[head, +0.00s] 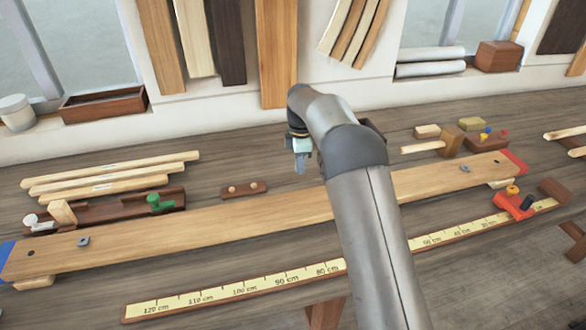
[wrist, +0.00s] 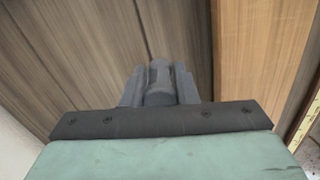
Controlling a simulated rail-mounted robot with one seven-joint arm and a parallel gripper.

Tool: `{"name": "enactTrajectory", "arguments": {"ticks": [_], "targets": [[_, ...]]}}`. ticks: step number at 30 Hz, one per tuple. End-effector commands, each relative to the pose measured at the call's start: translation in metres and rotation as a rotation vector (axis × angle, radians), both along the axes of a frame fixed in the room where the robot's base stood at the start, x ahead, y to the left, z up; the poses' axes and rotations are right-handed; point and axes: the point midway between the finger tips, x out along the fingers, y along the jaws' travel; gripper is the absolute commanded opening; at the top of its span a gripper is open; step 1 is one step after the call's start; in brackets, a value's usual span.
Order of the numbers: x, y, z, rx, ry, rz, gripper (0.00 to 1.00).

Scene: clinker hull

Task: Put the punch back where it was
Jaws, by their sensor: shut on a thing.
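My gripper (head: 301,162) hangs over the bench, behind the long light plank, and points down. In the wrist view its fingers (wrist: 159,92) are shut on a grey rounded metal thing, which I take to be the punch (wrist: 159,72). The punch's lower end cannot be made out. I cannot tell from these frames where the punch was before.
The long plank (head: 200,219) with blue and red ends crosses the bench in front of the gripper. A yellow ruler (head: 240,290) lies nearer. Blocks (head: 450,142) lie right. My arm hides the middle.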

Motion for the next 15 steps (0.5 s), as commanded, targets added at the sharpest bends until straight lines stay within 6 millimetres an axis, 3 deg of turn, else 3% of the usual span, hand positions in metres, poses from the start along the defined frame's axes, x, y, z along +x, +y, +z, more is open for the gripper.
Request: {"name": "enactTrajectory", "arguments": {"ticks": [6, 11, 15], "targets": [[0.014, 0.016, -0.023, 0.001, -0.003, -0.001, 0.00], [0.018, 0.021, -0.032, 0.000, -0.002, 0.000, 0.00], [0.019, 0.021, -0.051, -0.001, 0.000, -0.001, 0.00]]}}
